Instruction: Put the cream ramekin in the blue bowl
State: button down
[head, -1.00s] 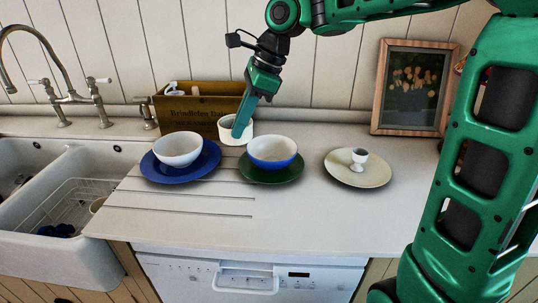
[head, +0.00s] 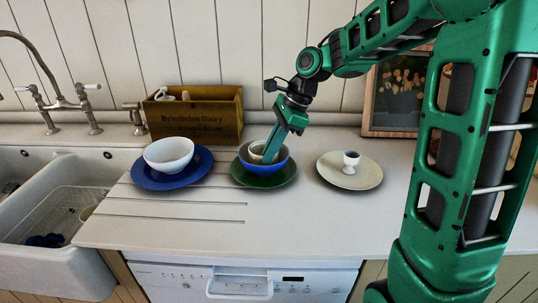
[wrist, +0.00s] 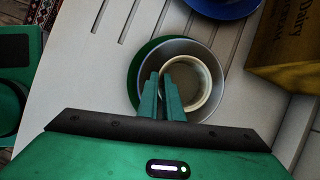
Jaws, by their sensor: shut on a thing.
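The cream ramekin (head: 257,150) is inside the blue bowl (head: 245,160), which stands on a green plate (head: 265,181). In the wrist view the ramekin (wrist: 203,76) sits toward the right side of the bowl (wrist: 150,68). My gripper (head: 270,155) reaches down into the bowl from the upper right. Its fingers, also in the wrist view (wrist: 165,85), are shut on the ramekin's near wall. Whether the ramekin's base touches the bowl's floor is hidden.
Left of the bowl, a white bowl (head: 169,152) stands on a blue plate (head: 146,178). A wooden box (head: 200,120) stands behind. The counter front is clear.

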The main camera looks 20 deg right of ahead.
jog(key=shift+f, duration=0.5)
jog(key=shift+f, duration=0.3)
jog(key=c, duration=2.2)
grip_release()
jog(key=shift+d+r, duration=0.15)
jog(key=shift+r, duration=0.4)
jog(key=v, duration=1.1)
jog(key=shift+s+d+r, duration=0.1)
jog(key=shift+r, duration=0.1)
